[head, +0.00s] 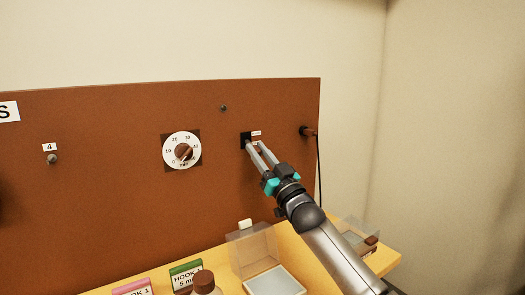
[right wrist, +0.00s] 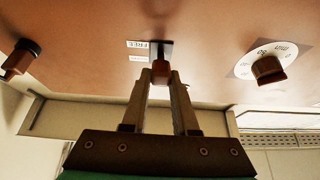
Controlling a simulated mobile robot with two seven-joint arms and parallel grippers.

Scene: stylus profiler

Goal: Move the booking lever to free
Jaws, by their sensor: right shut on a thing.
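The booking lever's dark plate (head: 244,138) is on the brown upright board, with a small white label (head: 256,133) at its upper right. My right gripper (head: 254,145) reaches up to it from the lower right and covers most of the lever. In the right wrist view, the lever's brown knob (right wrist: 160,71) stands out from the dark plate (right wrist: 160,48). My right gripper (right wrist: 161,82) is shut on the knob, one finger on each side. Labels beside the plate appear upside down there; one reads FREE (right wrist: 137,44). My left gripper is not in view.
A round dial (head: 182,151) is left of the lever. A plug (head: 306,131) with a hanging black cable is to its right. Below, the yellow table (head: 311,268) holds an open clear box (head: 253,247), a brown-capped bottle (head: 204,281) and hook labels (head: 186,274).

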